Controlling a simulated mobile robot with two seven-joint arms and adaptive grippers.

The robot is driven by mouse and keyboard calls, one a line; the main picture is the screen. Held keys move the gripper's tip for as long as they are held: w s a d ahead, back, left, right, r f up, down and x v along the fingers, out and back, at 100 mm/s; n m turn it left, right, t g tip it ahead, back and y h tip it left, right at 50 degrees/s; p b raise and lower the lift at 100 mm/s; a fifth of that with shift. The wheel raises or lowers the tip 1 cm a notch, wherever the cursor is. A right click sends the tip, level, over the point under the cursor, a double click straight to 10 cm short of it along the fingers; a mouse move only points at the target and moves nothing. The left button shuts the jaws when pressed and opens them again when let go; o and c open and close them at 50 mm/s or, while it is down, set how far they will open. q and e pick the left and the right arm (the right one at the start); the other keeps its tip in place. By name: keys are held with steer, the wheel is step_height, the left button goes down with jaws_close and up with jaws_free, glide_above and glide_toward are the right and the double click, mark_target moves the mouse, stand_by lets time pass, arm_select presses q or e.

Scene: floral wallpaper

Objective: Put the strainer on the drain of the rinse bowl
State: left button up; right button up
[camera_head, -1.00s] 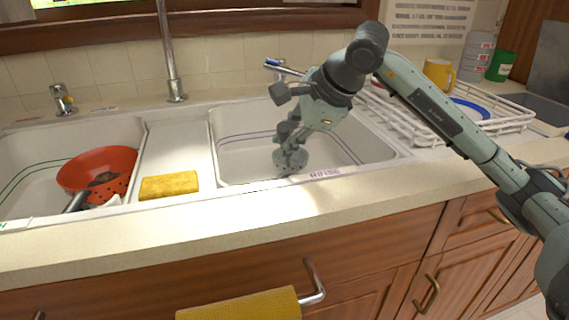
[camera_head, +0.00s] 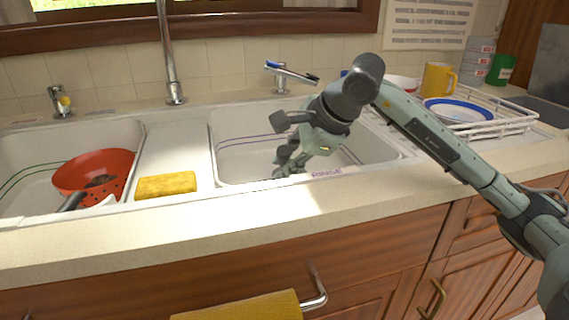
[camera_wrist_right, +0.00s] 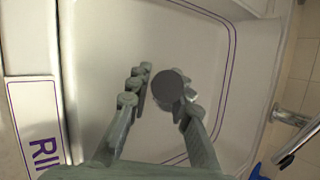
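The white rinse bowl (camera_head: 235,150), its rim marked by a purple line, also shows in the wrist view (camera_wrist_right: 95,55). My right gripper (camera_head: 286,168) is down inside it, its fingertips partly hidden behind the front rim. In the wrist view its fingers (camera_wrist_right: 160,88) lean towards each other, with a visible gap. A dark grey disc (camera_wrist_right: 170,84) shows at the tip of the right-hand finger. I cannot tell whether it is the strainer held there or the drain behind. No other strainer or drain shows clearly. My left gripper is not in view.
A tap (camera_head: 290,73) stands behind the bowl and a tall spout (camera_head: 168,55) to its left. A yellow sponge (camera_head: 166,185) lies on the divider. A red colander (camera_head: 92,172) sits in the left basin. A white dish rack (camera_head: 490,128) stands at right.

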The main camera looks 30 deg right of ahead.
steer(key=o, duration=0.4)
steer(key=shift+c, duration=0.2)
steer(key=shift+r, duration=0.2)
steer(key=shift+v, duration=1.05)
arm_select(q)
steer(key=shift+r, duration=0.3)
arm_select(e)
steer(key=v, duration=0.9)
steer(key=shift+s+r, duration=0.3)
